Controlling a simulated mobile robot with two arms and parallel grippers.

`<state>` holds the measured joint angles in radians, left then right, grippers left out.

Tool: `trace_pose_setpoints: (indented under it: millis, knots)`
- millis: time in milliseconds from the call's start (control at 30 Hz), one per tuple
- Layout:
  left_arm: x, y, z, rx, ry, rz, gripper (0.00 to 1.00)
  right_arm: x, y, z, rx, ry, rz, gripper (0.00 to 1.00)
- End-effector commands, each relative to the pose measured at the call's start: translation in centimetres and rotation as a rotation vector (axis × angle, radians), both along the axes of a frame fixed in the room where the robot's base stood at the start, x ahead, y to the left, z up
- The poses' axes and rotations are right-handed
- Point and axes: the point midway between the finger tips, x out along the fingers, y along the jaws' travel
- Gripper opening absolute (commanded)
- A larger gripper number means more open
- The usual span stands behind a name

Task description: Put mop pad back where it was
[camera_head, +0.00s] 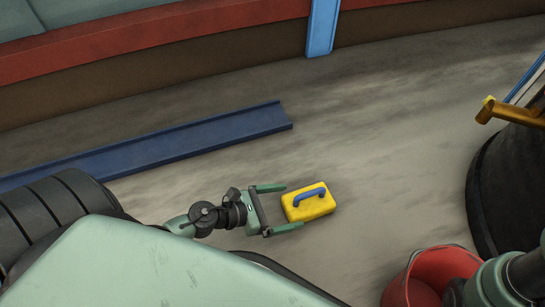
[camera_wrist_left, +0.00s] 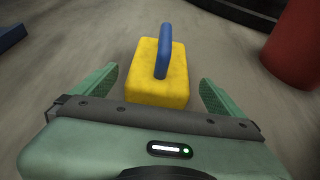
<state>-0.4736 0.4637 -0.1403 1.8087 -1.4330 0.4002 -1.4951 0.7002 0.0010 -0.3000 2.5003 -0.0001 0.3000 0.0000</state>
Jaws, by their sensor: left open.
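The mop pad appears to be the yellow block (camera_head: 312,208) with a blue handle on top, lying on the grey floor right of centre in the head view. It also shows in the left wrist view (camera_wrist_left: 158,88), just ahead of the fingers. My left gripper (camera_head: 285,208) is open and empty, with its fingertips close to the near end of the block, one to each side. In the left wrist view the left gripper (camera_wrist_left: 158,85) has its fingers spread wider than the block. My right gripper is not clearly visible.
A red bucket (camera_head: 423,275) stands at the lower right, near a dark round object (camera_head: 510,185). A long blue channel (camera_head: 200,137) lies on the floor at left. A red-brown wall (camera_head: 180,50) with a blue post (camera_head: 322,28) runs behind. Floor around the block is clear.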

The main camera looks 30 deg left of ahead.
Motion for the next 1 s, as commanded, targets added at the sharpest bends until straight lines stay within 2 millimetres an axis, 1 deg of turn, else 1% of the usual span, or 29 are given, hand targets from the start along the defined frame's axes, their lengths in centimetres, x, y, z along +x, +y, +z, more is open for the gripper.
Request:
trace_pose_setpoints:
  millis: [33, 100, 200, 300, 467, 933, 1000]
  knots:
    - [-0.9, 0.6, 0.6, 0.001, 0.003, 0.002, 1.00, 0.0, 0.0, 0.7, 0.000, 0.000, 0.000, 0.00]
    - [-1.7, 1.3, 1.0, -0.001, 0.003, 0.001, 1.00, 0.0, 0.0, 1.0, 0.000, 0.000, 0.000, 0.00]
    - [-2.7, 2.1, 1.5, -0.001, 0.002, 0.002, 1.00, 0.0, 0.0, 1.4, 0.000, 0.000, 0.000, 0.00]
    - [-3.2, 2.5, 1.7, 0.000, 0.000, 0.001, 1.00, 0.0, 0.0, 1.6, 0.000, 0.000, 0.000, 0.00]
    - [-3.5, 2.7, 1.7, -0.001, -0.001, 0.000, 1.00, 0.0, 0.0, 1.6, 0.000, 0.000, 0.000, 0.00]
    - [-3.4, 2.7, 1.7, -0.001, -0.001, 0.000, 1.00, 0.0, 0.0, 1.6, 0.001, 0.000, 0.000, 0.00]
    - [-3.3, 2.5, 2.0, -0.011, -0.002, 0.002, 1.00, 0.2, -0.1, 1.7, 0.004, 0.005, 0.003, 0.00]
